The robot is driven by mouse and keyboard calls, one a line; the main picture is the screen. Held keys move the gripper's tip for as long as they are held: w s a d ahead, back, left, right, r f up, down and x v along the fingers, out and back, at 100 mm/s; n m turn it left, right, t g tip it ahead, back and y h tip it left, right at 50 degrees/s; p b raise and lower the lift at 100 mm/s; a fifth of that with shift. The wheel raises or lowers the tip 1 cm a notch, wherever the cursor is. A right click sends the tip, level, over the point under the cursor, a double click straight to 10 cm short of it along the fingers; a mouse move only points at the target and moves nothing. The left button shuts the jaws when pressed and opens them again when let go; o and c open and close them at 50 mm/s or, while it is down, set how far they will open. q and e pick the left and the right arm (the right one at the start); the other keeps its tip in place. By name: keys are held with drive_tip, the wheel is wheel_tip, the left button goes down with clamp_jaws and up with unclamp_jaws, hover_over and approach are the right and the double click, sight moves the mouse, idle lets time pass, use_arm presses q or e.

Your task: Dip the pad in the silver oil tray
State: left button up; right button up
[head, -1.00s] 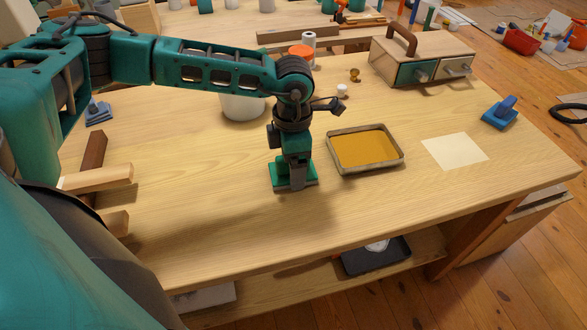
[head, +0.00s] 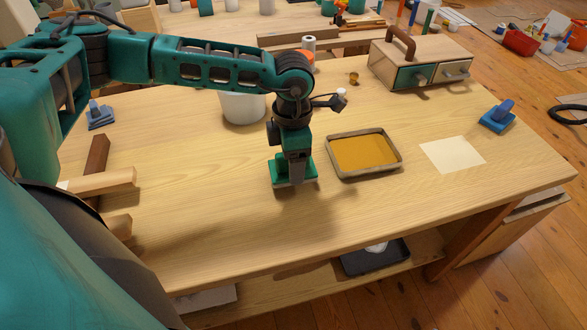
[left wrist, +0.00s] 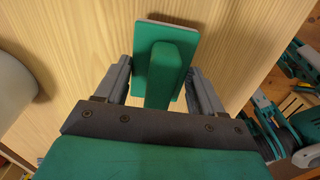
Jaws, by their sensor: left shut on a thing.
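A green pad (head: 281,171) with an upright green handle is in my left gripper (head: 295,172). In the left wrist view, the two fingers (left wrist: 162,85) are on either side of the pad's handle (left wrist: 163,72), and the pad's plate (left wrist: 180,32) shows beyond it. In the head view, the pad appears just above the table, left of the tray. The grey metal tray (head: 372,175) holds a flat layer of amber oil (head: 364,152). My right gripper is out of view.
A pale square sheet (head: 453,154) lies right of the tray. A white container (head: 243,107) stands behind my arm. A wooden drawer box (head: 421,66) is at the back. Wood blocks (head: 104,180) lie at left.

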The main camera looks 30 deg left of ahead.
use_arm(q)
drive_tip(key=shift+r+p, duration=1.55)
drive_tip(key=shift+r, duration=0.95)
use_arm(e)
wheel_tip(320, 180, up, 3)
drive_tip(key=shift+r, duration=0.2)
use_arm(q)
drive_tip(key=shift+w+d, duration=0.3)
drive_tip(key=shift+w, duration=0.15)
drive_tip(key=w+d+r+b, duration=0.1)
drive_tip(key=w+d+b, duration=0.25)
drive_tip(key=w, duration=0.35)
drive_tip(key=w+d+r+b, duration=0.2)
drive_tip(key=w+d, duration=0.3)
drive_tip(key=w, duration=0.2)
drive_tip(key=f+b, duration=0.2)
drive_tip(key=f, duration=0.2)
drive_tip(key=f+b, duration=0.2)
drive_tip(key=f, duration=0.2)
drive_tip(key=shift+s+d+f+b, duration=0.1)
drive_tip(key=shift+d+f+b, duration=0.1)
drive_tip(key=shift+b, duration=0.15)
drive_tip(key=shift+f, duration=0.4)
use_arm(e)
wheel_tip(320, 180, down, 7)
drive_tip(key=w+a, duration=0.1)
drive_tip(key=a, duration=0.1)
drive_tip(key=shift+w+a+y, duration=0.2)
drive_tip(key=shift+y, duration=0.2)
